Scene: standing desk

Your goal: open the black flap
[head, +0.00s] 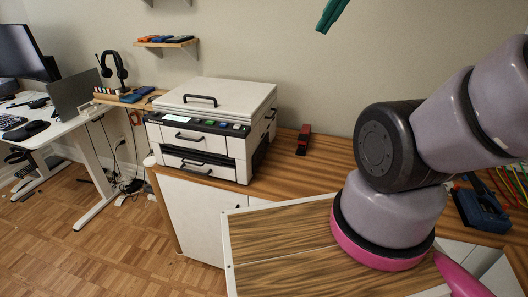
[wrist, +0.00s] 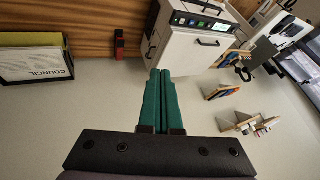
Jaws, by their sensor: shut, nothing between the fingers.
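The white printer (head: 208,130) stands on the wooden counter, with a lid handle, a button panel and drawers with black handles. A dark panel (head: 260,155) shows low on its right side, and a dark slot (head: 195,155) runs across its front. I cannot tell for certain which is the black flap. The printer also shows at the top of the wrist view (wrist: 190,45). My gripper (head: 329,18) has green fingers, high up to the right of the printer, clear of it. In the wrist view its fingers (wrist: 160,74) are together and empty.
A blue tool (head: 482,210) is at the right. A wall shelf (head: 165,43) hangs behind. A headset (head: 112,66) is at left.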

